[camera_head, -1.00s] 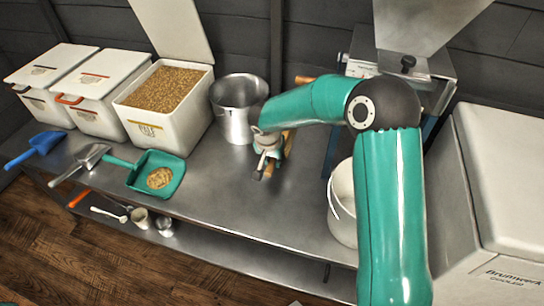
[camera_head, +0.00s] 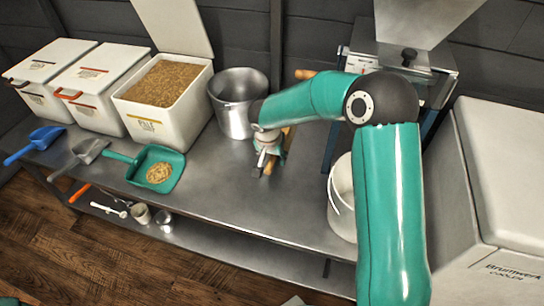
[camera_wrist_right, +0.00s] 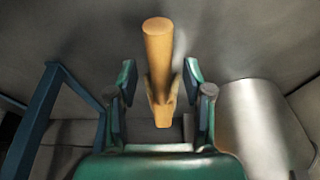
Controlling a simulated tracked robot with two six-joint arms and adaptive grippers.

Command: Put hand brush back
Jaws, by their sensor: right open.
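The hand brush shows in the right wrist view as a wooden handle (camera_wrist_right: 159,55) that widens into a wooden body between my fingers. Its bristles are hidden. In the head view its handle end (camera_head: 304,74) sticks out behind my right forearm, and the arm covers much of the rest. My right gripper (camera_head: 264,166) is low over the steel bench, right of the metal pot. Its fingers (camera_wrist_right: 159,88) stand open on either side of the brush, with a gap visible on each side. My left gripper is out of view.
The metal pot (camera_head: 236,117) stands close left of the gripper. A white bucket (camera_head: 343,208) and a mill (camera_head: 440,85) are to the right. A teal scoop (camera_head: 141,180) holding grain and several bins are left. The steel bench (camera_head: 235,205) is clear in front.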

